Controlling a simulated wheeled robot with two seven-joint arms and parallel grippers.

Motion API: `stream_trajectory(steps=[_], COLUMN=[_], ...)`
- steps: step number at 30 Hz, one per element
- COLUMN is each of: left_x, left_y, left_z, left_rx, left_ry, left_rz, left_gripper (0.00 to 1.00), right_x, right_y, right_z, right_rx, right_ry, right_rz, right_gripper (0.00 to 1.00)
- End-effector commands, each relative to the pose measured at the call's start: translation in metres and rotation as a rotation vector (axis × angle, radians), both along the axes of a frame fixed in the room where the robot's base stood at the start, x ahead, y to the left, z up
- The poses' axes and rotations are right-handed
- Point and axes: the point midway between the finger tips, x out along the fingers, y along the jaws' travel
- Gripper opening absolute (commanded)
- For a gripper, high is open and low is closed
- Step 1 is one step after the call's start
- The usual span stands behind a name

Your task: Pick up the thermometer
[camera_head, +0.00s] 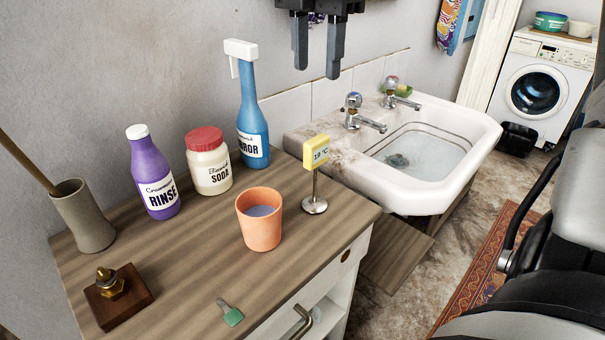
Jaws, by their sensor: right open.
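The thermometer (317,152) has a small yellow head reading about 19 °C. It stands upright on a thin metal stem with a round base, near the right end of the wooden counter (190,265). My right gripper (318,62) is at the top middle of the view, fingers pointing down, open with nothing between them. In the picture it is above the thermometer's head and apart from it. My left gripper is out of view.
An orange cup (260,222) of liquid stands left of the thermometer. Behind are a blue spray bottle (252,112), a soda jar (210,170) and a purple rinse bottle (153,170). A white basin (455,180) with taps adjoins the right. A green-tagged item (232,316) lies in front.

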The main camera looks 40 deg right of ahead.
Motion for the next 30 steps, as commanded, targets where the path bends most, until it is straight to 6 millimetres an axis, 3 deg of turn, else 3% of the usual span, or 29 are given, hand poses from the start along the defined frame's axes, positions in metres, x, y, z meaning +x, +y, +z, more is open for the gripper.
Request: stream_trajectory(steps=[3, 9, 19, 25, 30], left_x=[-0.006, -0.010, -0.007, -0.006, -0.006], left_y=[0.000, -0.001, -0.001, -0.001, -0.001], left_z=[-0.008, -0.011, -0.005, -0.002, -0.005], left_rx=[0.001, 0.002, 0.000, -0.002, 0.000], left_ry=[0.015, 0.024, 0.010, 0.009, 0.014], left_rz=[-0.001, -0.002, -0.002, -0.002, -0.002], left_gripper=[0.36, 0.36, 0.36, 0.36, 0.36], right_x=[-0.001, -0.001, 0.001, 0.005, 0.005], right_y=[0.000, 0.000, -0.002, -0.005, -0.005], right_z=[-0.029, -0.069, -0.097, -0.128, -0.141], right_rx=[0.005, 0.006, 0.005, 0.006, 0.005], right_ry=[0.004, 0.004, 0.002, 0.003, -0.001], right_rz=[0.002, 0.001, 0.000, 0.001, 0.001], right_gripper=[0.44, 0.44, 0.44, 0.44, 0.44])
